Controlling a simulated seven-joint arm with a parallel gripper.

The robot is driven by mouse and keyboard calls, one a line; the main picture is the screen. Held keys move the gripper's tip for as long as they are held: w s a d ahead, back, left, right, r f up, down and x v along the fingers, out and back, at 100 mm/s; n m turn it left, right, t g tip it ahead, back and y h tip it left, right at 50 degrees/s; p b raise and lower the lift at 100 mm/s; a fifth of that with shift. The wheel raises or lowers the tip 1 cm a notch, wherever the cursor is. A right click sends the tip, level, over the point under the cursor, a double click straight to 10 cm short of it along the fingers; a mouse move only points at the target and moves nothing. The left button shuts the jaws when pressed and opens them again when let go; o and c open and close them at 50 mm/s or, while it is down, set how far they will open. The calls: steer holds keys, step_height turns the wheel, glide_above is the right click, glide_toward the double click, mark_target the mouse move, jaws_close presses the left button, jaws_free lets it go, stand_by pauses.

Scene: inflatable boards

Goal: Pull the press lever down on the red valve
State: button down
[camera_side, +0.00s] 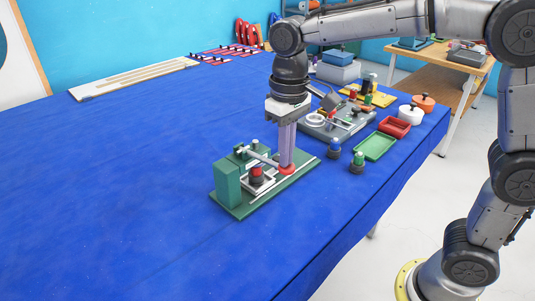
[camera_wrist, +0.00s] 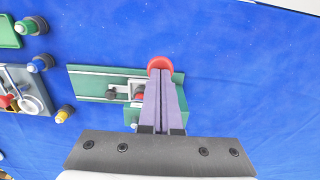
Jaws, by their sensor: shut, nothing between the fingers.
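A green press fixture (camera_side: 228,186) stands on a green base plate near the middle of the blue table. A red valve (camera_side: 257,172) sits in a light holder on it; in the wrist view only a bit of the red valve (camera_wrist: 139,95) shows beside my fingers. The grey press lever (camera_side: 262,158) slopes down to the right to a red knob (camera_side: 287,170). My gripper (camera_side: 287,164) is shut, its fingers pointing down at the knob. In the wrist view my fingertips (camera_wrist: 160,72) overlap the red knob (camera_wrist: 160,63); I cannot tell whether they touch it.
Beyond are a grey fixture (camera_side: 330,124), a green tray (camera_side: 375,146) and a red tray (camera_side: 394,127). The table's left and front (camera_side: 130,200) are clear.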

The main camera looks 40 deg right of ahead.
steer(key=shift+f, duration=1.6)
stand_by(0.3)
steer(key=shift+r, duration=4.8)
steer(key=s+d+r+m+t, duration=0.1)
steer(key=s+d+r, duration=0.15)
steer(key=s, duration=0.25)
steer(key=s+d+r+t, duration=0.1)
steer(key=s+d, duration=0.3)
steer(key=s, duration=0.1)
steer(key=s+d+f+n+t, duration=0.1)
steer(key=s+d+f+t, duration=0.1)
steer(key=s+f, duration=0.7)
steer(key=shift+d+f+t, duration=0.25)
steer(key=shift+f+t, duration=0.55)
steer(key=shift+f, duration=0.15)
